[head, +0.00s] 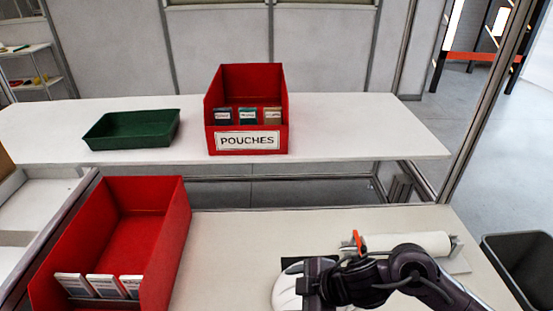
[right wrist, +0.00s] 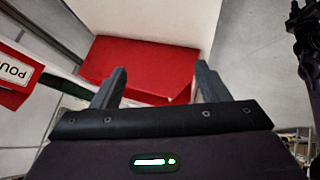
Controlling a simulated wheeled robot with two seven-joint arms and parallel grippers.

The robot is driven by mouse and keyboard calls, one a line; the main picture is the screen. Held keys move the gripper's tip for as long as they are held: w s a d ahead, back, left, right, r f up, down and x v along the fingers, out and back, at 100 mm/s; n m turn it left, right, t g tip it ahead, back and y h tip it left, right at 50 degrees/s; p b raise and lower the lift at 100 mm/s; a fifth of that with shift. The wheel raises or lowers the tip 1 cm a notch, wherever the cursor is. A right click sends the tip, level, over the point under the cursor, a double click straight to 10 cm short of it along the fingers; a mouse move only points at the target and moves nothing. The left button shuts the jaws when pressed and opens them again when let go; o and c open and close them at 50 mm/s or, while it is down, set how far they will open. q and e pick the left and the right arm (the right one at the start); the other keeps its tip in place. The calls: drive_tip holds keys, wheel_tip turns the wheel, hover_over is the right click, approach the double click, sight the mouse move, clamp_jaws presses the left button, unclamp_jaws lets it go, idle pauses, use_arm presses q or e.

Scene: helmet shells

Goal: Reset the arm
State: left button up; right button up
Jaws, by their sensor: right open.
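My right arm comes in from the lower right of the head view, and its gripper end (head: 310,285) is over the near table. In the right wrist view the right gripper (right wrist: 160,85) has its two fingers wide apart with nothing held between them. A red surface (right wrist: 140,62) lies beyond the fingers. A white rounded shell (head: 286,292) sits on the near table, partly hidden by the right gripper. My left gripper is not seen; a dark arm-like part shows at the right edge of the wrist view.
A red bin (head: 172,240) with several white packets stands at near left. A red POUCHES bin (head: 218,140) and a green tray (head: 100,140) stand on the back table (head: 370,130). A white roll (head: 425,243) lies behind my right arm. A dark bin (head: 520,262) stands at right.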

wheel_tip(320, 180, up, 4)
drive_tip(key=d+m+t+h, duration=0.15)
drive_tip(key=m+t, duration=0.25)
drive_tip(key=m, duration=0.4)
drive_tip(key=s+d+f+m+g+h, duration=0.25)
drive_tip(key=s+d+m, duration=0.2)
drive_tip(key=d, duration=0.25)
drive_tip(key=s+d+f+m+g+h, duration=0.2)
drive_tip(key=s+d+f+m+h, duration=0.15)
drive_tip(key=s+d, duration=0.3)
wheel_tip(320, 180, down, 30)
drive_tip(key=s+g, duration=0.2)
drive_tip(key=s+d+f, duration=0.2)
drive_tip(key=s+f, duration=0.7)
drive_tip(key=s+d+f, duration=0.2)
drive_tip(key=s+f, duration=0.7)
drive_tip(key=s, duration=0.1)
drive_tip(key=shift+s+d+g, duration=0.15)
drive_tip(key=shift+s+g, duration=0.1)
drive_tip(key=shift+g, duration=0.1)
